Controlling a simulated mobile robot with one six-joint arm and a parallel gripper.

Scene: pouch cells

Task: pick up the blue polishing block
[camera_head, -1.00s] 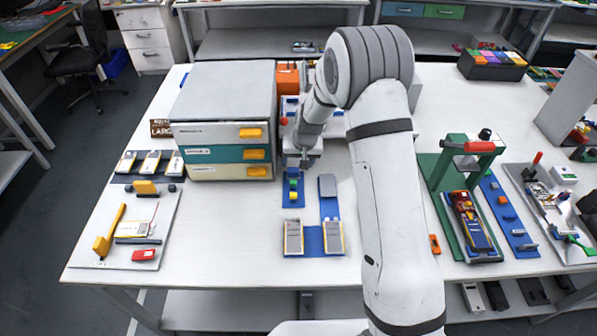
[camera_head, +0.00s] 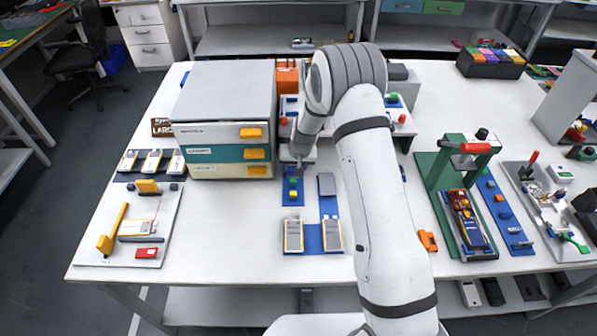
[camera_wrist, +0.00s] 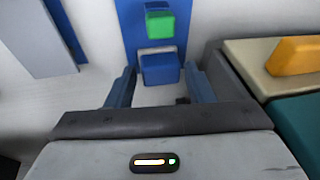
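The blue polishing block (camera_wrist: 160,69) sits at the end of a narrow blue strip (camera_wrist: 133,14), in line with a green block (camera_wrist: 160,23). In the wrist view my gripper (camera_wrist: 160,82) is open, with one blue finger on each side of the blue block and gaps between. Nothing is held. I cannot tell whether the fingertips are down at the block's height. In the head view my gripper (camera_head: 301,164) hangs over the far end of the strip, by the green block (camera_head: 293,183) and a yellow block (camera_head: 293,193). The blue block is hard to make out there.
A drawer cabinet (camera_head: 226,95) with yellow handles (camera_head: 251,133) stands close beside my gripper; it also shows in the wrist view (camera_wrist: 240,55). A grey block (camera_head: 326,184) lies on a neighbouring blue mat (camera_head: 313,238). A green press frame (camera_head: 428,165) stands at right.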

